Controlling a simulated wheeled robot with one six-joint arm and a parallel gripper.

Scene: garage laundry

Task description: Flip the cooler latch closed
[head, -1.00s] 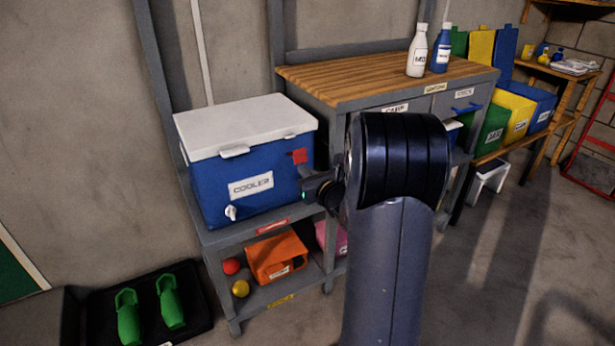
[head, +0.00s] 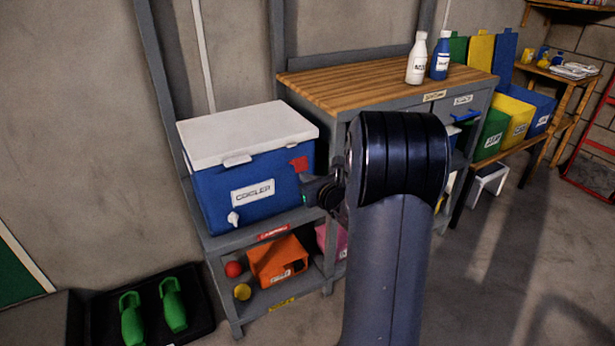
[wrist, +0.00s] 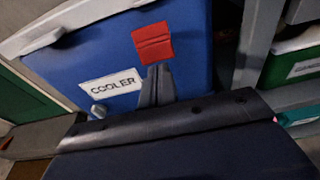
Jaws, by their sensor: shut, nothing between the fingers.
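The blue cooler (head: 215,185) with a white lid (head: 247,134) stands on a low grey shelf; its lid lies flat on the body. The red latch (head: 299,164) is at the upper right of its front face. In the wrist view the red latch (wrist: 153,43) lies against the blue front below the lid edge. My gripper (wrist: 157,72) is shut and empty, its fingertips just below the latch's lower edge; I cannot tell whether they touch it. In the head view my arm hides most of the gripper. The white label (wrist: 110,82) and spigot (wrist: 99,111) are to the left of the fingers.
A grey workbench (head: 380,85) with a wooden top stands right of the cooler, with two bottles on it. An orange bin (head: 279,259) and two balls sit on the shelf below. Green shoes (head: 172,303) lie on a black tray at lower left. Open floor lies to the right.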

